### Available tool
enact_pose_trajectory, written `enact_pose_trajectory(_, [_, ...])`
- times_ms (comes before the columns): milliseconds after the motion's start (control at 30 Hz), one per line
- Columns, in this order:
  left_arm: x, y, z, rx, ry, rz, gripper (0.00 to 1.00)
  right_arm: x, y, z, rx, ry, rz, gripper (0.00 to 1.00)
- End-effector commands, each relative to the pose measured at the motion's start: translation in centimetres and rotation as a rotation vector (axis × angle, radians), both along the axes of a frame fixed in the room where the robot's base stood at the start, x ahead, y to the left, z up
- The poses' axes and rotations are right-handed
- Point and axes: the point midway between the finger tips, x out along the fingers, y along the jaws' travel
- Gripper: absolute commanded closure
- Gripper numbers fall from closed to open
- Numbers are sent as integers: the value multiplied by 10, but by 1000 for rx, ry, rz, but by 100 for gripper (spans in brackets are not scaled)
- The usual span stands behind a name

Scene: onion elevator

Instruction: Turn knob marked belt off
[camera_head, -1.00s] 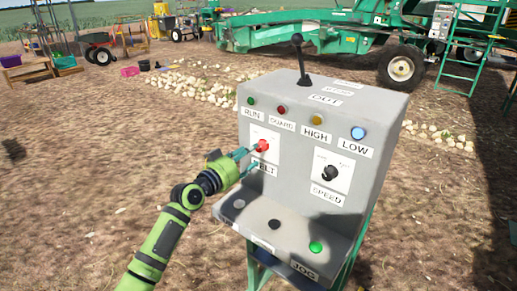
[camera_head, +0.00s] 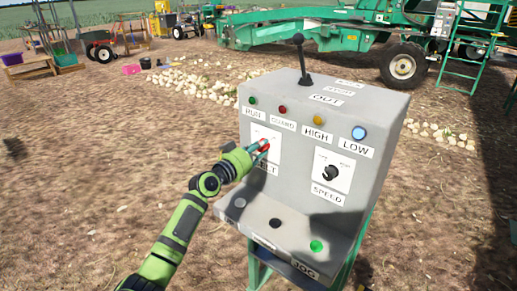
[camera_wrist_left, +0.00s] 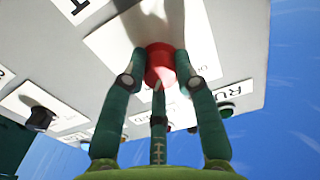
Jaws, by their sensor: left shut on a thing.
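The red belt knob (camera_head: 264,144) sits on a white plate on the left front of the grey control box (camera_head: 380,130). The BELT label under it is partly covered by my gripper. My left gripper (camera_head: 260,149) reaches the knob from the lower left. In the left wrist view the red knob (camera_wrist_left: 160,65) lies between the teal fingers of my left gripper (camera_wrist_left: 161,72), which are shut on it from both sides. The small print around the knob is too blurred to read. My right gripper is not in view.
The black SPEED knob (camera_head: 331,173) is to the right on the same face. Lamps line the top, and a black lever (camera_head: 302,60) stands above. A lower shelf carries a green button (camera_head: 316,246). A green machine (camera_head: 300,28) and scattered onions (camera_head: 195,82) are behind.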

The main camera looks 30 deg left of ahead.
Motion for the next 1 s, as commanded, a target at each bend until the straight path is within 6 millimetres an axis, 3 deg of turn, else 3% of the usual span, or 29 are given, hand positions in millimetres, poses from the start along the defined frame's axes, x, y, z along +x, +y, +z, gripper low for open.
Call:
enact_pose_trajectory(367, [0, 0, 0, -93, 6, 0, 100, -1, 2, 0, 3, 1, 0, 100])
enact_pose_trajectory(1000, [0, 0, 2, -660, 51, 0, 100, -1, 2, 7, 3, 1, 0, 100])
